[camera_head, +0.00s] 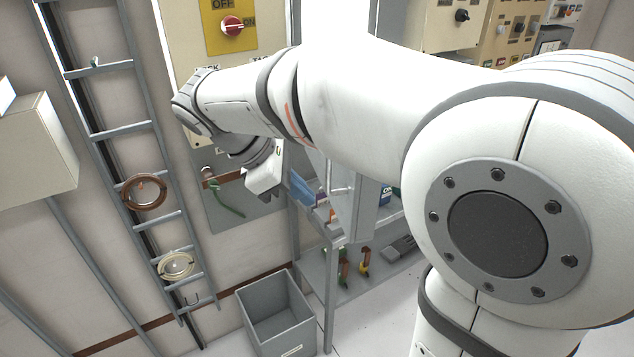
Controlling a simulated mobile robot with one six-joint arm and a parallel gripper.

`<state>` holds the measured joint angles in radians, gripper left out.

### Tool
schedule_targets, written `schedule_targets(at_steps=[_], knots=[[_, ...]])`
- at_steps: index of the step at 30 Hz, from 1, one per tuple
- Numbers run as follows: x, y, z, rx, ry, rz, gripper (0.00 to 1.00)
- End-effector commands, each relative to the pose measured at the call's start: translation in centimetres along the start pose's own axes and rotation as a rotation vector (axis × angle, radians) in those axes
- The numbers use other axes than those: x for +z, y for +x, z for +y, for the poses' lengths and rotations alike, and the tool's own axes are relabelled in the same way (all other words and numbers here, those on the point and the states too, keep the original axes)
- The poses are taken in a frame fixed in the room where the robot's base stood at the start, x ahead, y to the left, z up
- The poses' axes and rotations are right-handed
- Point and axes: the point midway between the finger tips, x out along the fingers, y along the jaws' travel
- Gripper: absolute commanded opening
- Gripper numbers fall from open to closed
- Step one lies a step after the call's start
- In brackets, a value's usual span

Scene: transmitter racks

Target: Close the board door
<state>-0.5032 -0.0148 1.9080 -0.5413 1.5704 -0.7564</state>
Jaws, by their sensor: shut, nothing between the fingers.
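A tall beige board (188,45) stands on the wall behind my arm. It carries a yellow OFF/ON plate (218,42) with a red rotary switch (232,26). My arm covers much of the board, and I cannot clearly make out its door or how far it stands open. A grey upright panel (366,212) shows to the right, below my arm; I cannot tell whether it is the door. My gripper (263,181) is shut and empty, in front of the board's lower part. Its fingertips are hard to make out, and I cannot tell whether it touches anything.
A grey ladder rack (122,130) with coiled cables runs down the left wall beside a beige box (38,150). A grey plate (222,208) with a green cable is below the board. A grey bin (278,310) and a shelf unit (333,285) stand below.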

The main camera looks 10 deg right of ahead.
Motion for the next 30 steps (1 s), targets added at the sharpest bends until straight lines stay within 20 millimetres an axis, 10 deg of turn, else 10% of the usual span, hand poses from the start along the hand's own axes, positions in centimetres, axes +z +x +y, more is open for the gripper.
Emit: schedule_targets(at_steps=[11,30], knots=[[-3.3,-2.7,1.9,0.049,-0.271,-0.202,0.0],[0.6,7.8,3.2,0.046,-0.263,-0.199,0.0]])
